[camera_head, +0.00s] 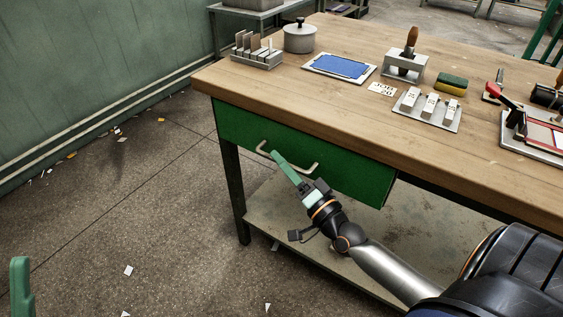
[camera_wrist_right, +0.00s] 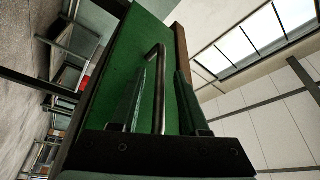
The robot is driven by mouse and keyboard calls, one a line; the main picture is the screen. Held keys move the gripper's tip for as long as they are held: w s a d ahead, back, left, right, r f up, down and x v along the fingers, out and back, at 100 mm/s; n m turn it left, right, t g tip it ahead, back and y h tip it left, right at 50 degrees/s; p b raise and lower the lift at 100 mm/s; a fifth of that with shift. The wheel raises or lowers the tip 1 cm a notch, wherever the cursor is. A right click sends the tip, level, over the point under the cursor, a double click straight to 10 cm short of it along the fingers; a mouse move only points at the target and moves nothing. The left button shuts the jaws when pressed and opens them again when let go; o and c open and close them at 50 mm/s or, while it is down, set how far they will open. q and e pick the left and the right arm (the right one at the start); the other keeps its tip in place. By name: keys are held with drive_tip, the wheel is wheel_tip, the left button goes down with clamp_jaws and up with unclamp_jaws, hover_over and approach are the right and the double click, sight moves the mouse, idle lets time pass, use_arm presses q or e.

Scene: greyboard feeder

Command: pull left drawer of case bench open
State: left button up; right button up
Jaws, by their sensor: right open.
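The case bench (camera_head: 215,84) has a wooden top and one green drawer (camera_head: 240,127) under its front left part. The drawer front sits close under the top's edge, with no clear gap showing. It has a pale, bow-shaped bar handle (camera_head: 308,168). My right gripper (camera_head: 277,157) is open at the handle, its green fingers reaching the drawer front. In the right wrist view, the handle bar (camera_wrist_right: 160,80) stands between the two spread fingers (camera_wrist_right: 163,90); I cannot tell whether either touches it. A green fingertip of my left gripper (camera_head: 20,285) shows at the lower left, away from the bench.
On the bench top stand a slotted rack (camera_head: 257,58), a grey pot (camera_head: 299,38), a blue-topped tray (camera_head: 340,67), a tool holder (camera_head: 403,66) and a sponge (camera_head: 452,84). A lower shelf (camera_head: 272,213) lies below the drawer. The floor left of the bench is open, with scraps.

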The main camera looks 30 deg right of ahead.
drive_tip(key=shift+w, duration=0.45)
clamp_jaws()
idle(1.2)
